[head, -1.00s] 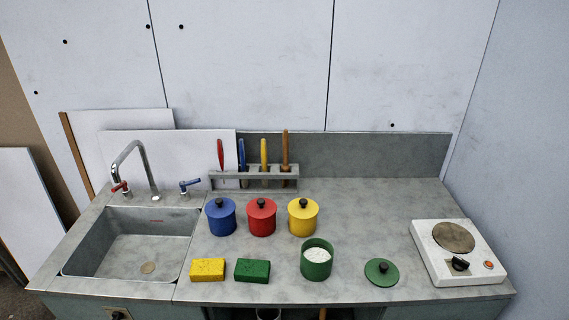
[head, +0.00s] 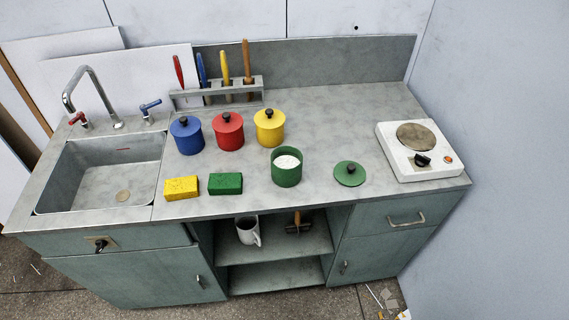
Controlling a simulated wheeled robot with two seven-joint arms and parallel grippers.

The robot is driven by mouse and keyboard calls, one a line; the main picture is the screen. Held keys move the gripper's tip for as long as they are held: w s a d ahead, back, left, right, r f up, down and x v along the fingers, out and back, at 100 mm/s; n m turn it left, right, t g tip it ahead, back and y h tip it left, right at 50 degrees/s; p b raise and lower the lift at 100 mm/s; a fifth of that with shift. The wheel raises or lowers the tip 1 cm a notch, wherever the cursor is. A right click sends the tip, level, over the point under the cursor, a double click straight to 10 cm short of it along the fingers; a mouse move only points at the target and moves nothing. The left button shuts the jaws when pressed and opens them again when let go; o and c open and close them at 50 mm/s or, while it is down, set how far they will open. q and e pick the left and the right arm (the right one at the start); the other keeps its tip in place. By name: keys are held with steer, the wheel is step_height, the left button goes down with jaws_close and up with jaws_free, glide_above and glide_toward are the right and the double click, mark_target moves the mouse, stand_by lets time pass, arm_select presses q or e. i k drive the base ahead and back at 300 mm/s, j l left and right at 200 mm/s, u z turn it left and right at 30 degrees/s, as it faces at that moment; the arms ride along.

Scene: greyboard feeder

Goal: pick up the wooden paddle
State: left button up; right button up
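A wooden-coloured handle (head: 247,62) stands upright at the right end of the grey rack (head: 217,94) at the back of the counter. It looks like the wooden paddle, but its lower part is partly hidden by the rack, so I cannot tell its full shape. Red (head: 179,71), blue (head: 202,70) and yellow (head: 224,68) handles stand to its left in the same rack. Neither of my grippers is in view.
Blue (head: 186,136), red (head: 229,132) and yellow (head: 269,128) lidded pots stand before the rack. An open green pot (head: 286,168), its lid (head: 350,173), two sponges (head: 181,188) and a hot plate (head: 419,151) are on the counter. A mug (head: 247,230) and a wooden-handled tool (head: 298,223) sit below.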

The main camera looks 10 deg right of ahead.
mark_target(248, 80)
steer(key=i+l, duration=0.15)
steer(key=l, duration=0.2)
steer(key=i+l, duration=0.15)
steer(key=l, duration=0.2)
steer(key=i+l, duration=0.15)
steer(key=l, duration=0.2)
steer(key=i+l, duration=0.15)
steer(key=l, duration=0.2)
steer(key=u, duration=2.1)
